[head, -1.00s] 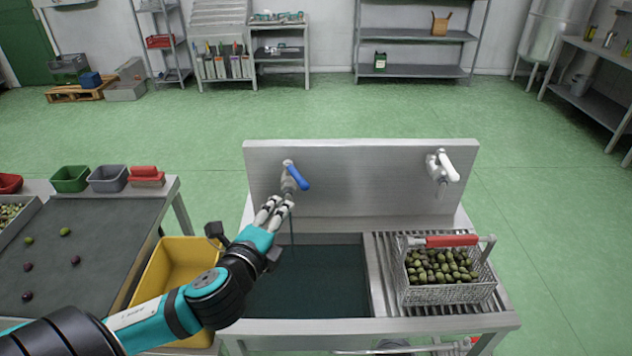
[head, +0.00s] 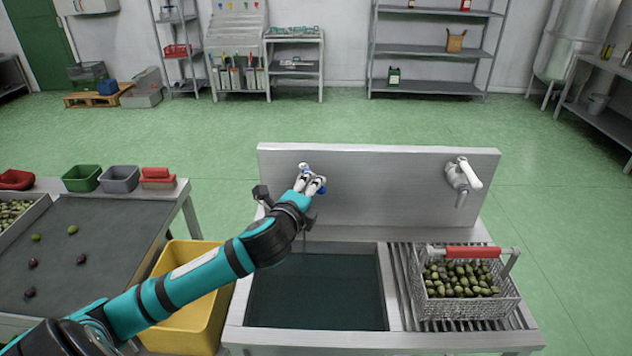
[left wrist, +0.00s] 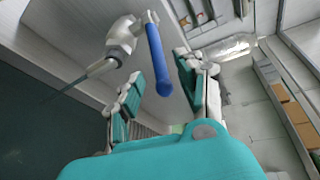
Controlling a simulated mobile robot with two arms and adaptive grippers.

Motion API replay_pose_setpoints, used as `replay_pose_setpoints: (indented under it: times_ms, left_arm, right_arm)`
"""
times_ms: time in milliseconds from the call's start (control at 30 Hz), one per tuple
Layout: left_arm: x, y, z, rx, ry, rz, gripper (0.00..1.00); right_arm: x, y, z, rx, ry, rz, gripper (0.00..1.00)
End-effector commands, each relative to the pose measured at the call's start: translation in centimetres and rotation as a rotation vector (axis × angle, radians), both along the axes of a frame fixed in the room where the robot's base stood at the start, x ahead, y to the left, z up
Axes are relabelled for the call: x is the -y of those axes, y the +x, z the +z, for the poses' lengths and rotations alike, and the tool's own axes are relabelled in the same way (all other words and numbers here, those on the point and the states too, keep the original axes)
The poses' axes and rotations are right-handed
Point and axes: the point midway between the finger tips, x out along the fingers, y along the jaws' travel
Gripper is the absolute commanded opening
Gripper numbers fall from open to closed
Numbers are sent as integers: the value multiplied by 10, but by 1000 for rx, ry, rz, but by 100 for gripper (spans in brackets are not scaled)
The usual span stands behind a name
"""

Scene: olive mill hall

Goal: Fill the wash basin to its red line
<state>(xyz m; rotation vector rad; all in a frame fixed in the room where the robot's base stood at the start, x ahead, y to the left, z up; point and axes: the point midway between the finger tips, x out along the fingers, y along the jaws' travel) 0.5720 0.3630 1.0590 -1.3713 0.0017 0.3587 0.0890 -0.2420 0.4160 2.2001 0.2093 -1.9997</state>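The wash basin (head: 312,335) holds dark water; I cannot make out a red line on it. The blue-lever tap stands on the steel backboard above it; in the left wrist view its metal body (left wrist: 122,42) and blue lever (left wrist: 158,62) show clearly. A thin stream (head: 304,236) runs from its spout into the basin. My left gripper (head: 313,184) is at this tap and mostly hides it in the head view. In the left wrist view its fingers (left wrist: 160,84) are apart, with the lever between and beyond them, not clamped. My right gripper is out of view.
A wire basket of olives (head: 465,306) with a red handle sits on the ribbed drainboard, below a white-lever tap (head: 464,178). A yellow bin (head: 190,318) stands left of the sink, beside a sorting table (head: 110,222) with olives and small tubs.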

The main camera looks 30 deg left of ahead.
Motion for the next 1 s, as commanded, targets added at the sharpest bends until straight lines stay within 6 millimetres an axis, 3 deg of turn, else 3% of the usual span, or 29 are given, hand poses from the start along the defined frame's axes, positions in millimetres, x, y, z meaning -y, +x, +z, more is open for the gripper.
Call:
replay_pose_setpoints:
  times_ms: [233, 633, 933, 1000]
  left_arm:
    - [-9, 32, -6, 0, 0, 1, 37]
    - [-10, 38, -9, 0, 1, -1, 37]
    - [-10, 38, -9, 0, 1, 0, 0]
    - [-10, 38, -9, -1, 1, 0, 0]
  right_arm:
    - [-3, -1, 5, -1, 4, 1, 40]
    - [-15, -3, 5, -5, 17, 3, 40]
    - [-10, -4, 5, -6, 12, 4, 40]
    - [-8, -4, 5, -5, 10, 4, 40]
